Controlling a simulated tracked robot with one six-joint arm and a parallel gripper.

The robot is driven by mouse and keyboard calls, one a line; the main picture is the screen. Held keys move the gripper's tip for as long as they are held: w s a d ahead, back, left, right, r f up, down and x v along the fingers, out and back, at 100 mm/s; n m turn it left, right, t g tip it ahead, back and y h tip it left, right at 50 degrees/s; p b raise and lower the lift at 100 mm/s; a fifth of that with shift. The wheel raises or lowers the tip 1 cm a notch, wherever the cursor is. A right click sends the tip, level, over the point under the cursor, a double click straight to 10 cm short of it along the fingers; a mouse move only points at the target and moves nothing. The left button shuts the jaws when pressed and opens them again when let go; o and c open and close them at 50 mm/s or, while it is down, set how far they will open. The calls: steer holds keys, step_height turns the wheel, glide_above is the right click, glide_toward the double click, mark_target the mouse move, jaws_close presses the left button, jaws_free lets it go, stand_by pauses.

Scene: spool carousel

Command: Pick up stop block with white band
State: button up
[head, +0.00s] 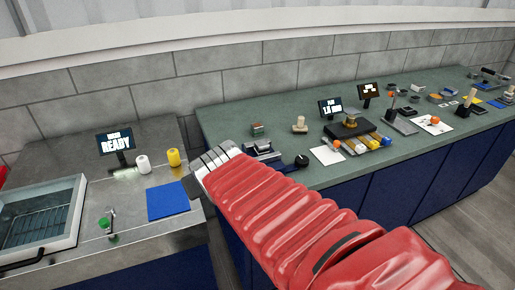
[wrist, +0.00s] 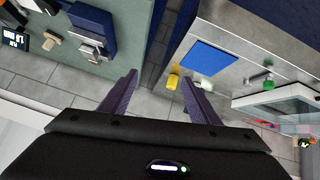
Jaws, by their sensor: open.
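My gripper (wrist: 159,78) is open and empty in the wrist view, its two dark fingers spread over the gap between two counters. In the head view it is mostly hidden, with a dark part showing at the left end of my red arm. I cannot make out a stop block with a white band for certain. A small grey-brown block (head: 257,129) stands at the back left of the green counter, too small to show a band. A tan knobbed piece (head: 300,125) stands right of it. Both are apart from my gripper.
The grey left counter (head: 75,150) holds a white spool (head: 143,164), a yellow spool (head: 174,157), a blue mat (head: 167,201) and a metal basin (head: 82,205). The green counter (head: 225,120) carries a metal fixture (head: 262,150), screens and several small parts farther right.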

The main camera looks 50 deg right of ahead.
steer(key=d+f+m+t+h, duration=0.2)
steer(key=d+f+t+h, duration=0.15)
steer(key=d, duration=1.55)
steer(key=s+d+f+t+y, duration=0.1)
steer(key=s+d+f, duration=0.1)
steer(key=s, duration=0.3)
steer(key=shift+d+f+t, duration=0.35)
steer(key=shift+d+f, duration=0.05)
steer(key=shift+f, duration=0.05)
steer(key=shift+w+y, duration=0.25)
steer(key=shift+y, duration=0.1)
